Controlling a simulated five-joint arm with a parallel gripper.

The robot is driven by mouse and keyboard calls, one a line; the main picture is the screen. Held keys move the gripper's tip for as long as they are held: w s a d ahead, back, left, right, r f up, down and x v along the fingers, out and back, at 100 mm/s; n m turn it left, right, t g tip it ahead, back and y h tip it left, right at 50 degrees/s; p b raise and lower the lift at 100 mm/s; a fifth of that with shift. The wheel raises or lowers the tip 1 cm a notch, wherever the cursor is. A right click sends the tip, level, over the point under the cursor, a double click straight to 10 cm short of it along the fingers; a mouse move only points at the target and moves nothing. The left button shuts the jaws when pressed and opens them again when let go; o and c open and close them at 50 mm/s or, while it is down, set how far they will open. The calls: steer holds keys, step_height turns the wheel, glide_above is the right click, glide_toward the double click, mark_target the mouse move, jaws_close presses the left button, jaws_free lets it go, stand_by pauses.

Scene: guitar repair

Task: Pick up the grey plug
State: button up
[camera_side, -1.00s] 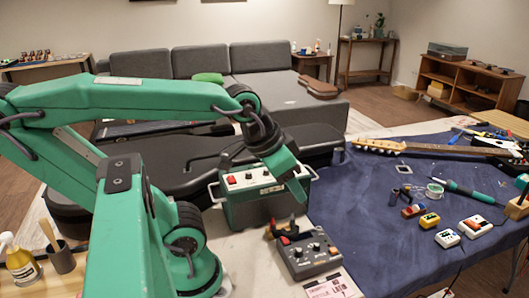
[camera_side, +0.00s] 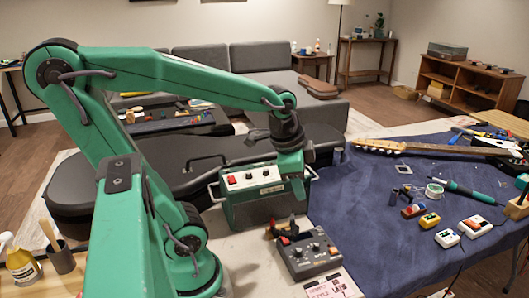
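My gripper (camera_side: 298,207) is the green end of my arm. It points straight down just right of the green control box, above and behind the grey pedal. Its fingers are seen edge-on, so I cannot tell whether they are open or shut, and I see nothing held in them. I cannot make out a grey plug for certain in this view. A small dark piece (camera_side: 393,196) lies on the blue cloth, too small to identify.
The green control box (camera_side: 255,212) stands beside my gripper, with the grey pedal (camera_side: 309,254) in front. On the blue cloth (camera_side: 375,240) lie a solder spool (camera_side: 434,191), a soldering iron (camera_side: 470,190), small coloured boxes and a guitar neck (camera_side: 425,149). The cloth's middle is fairly clear.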

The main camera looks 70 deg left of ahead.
mark_target(293, 216)
steer(key=w+a+f+m+g, duration=0.1)
steer(key=a+f+m, duration=0.1)
steer(key=f+m, duration=0.1)
steer(key=w+a+f+m+g, duration=0.1)
steer(key=a+f+m, duration=0.2)
steer(key=w+a+f+m+g, duration=0.1)
steer(key=a+f+m, duration=0.1)
steer(key=a+f, duration=0.1)
steer(key=shift+w+a+m+h, duration=0.2)
steer(key=shift+w+m+h, duration=0.1)
steer(key=shift+m, duration=0.1)
steer(key=shift+a+f+m, duration=0.2)
steer(key=shift+f+m, duration=0.1)
steer(key=shift+f, duration=1.35)
steer(key=shift+s+f, duration=0.1)
steer(key=shift+f, duration=2.5)
jaws_close()
